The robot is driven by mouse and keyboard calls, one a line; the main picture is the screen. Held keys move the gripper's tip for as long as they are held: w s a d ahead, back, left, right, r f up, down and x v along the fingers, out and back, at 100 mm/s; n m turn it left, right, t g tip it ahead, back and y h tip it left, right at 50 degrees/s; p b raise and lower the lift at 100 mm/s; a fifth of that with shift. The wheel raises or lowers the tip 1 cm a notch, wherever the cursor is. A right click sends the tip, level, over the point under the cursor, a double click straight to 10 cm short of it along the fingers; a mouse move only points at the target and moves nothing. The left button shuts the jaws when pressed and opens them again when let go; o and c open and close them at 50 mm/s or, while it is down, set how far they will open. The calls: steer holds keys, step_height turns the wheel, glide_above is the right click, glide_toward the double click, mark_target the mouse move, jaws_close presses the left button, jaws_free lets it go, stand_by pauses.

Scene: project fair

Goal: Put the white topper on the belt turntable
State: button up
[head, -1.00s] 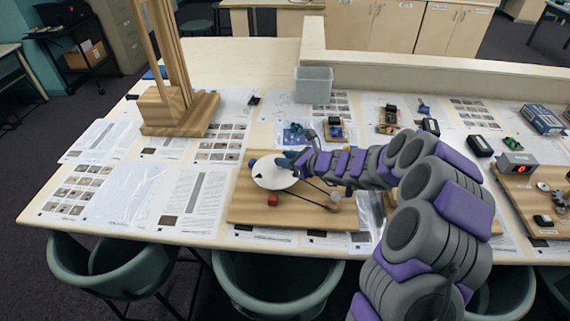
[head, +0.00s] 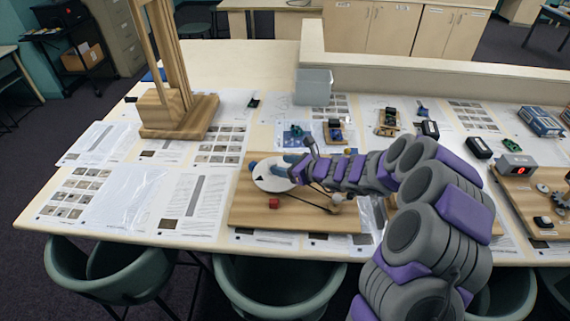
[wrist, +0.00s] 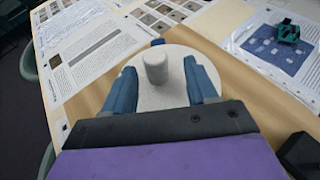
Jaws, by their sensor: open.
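The white topper (wrist: 155,67), a short pale cylinder, stands upright on the round white disc of the belt turntable (wrist: 172,103) in the wrist view. My gripper (wrist: 158,76) is open, with one blue finger on each side of the topper and a visible gap to each. In the head view, the turntable disc (head: 268,181) is at the left of a wooden board, with a dark belt running right to a small pulley (head: 336,199). My gripper (head: 291,167) is over the disc's right side there. I cannot make out the topper in the head view.
A small red block (head: 274,203) sits on the wooden board (head: 255,216) in front of the disc. A tall wooden stand (head: 180,113) is at the back left, a grey bin (head: 313,87) behind. Printed sheets cover the left table. Electronics kits lie to the right.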

steer(key=p+v, duration=0.2)
steer(key=v, duration=0.9)
steer(key=s+a+r+n+g, duration=0.2)
steer(key=s+a+r+n, duration=0.1)
steer(key=s+n, duration=0.3)
steer(key=s+a+r+n+g, duration=0.3)
steer(key=s+n, duration=0.1)
steer(key=s, duration=0.4)
steer(key=s+a+r+n+g, duration=0.2)
steer(key=s+a+r+n, duration=0.15)
steer(key=s+n, duration=0.3)
steer(key=s+d+n+g+h, duration=0.1)
steer(key=s+d+n+h, duration=0.3)
steer(key=s+d, duration=0.5)
steer(key=s+d+n+g+h, duration=0.1)
steer(key=s+d+n+h, duration=0.3)
steer(key=s, duration=0.9)
steer(key=d+h, duration=0.3)
steer(key=d, duration=0.1)
steer(key=shift+d+f, duration=0.35)
steer(key=shift+d, duration=0.05)
steer(key=shift+a+n, duration=0.1)
steer(key=shift+n, duration=0.15)
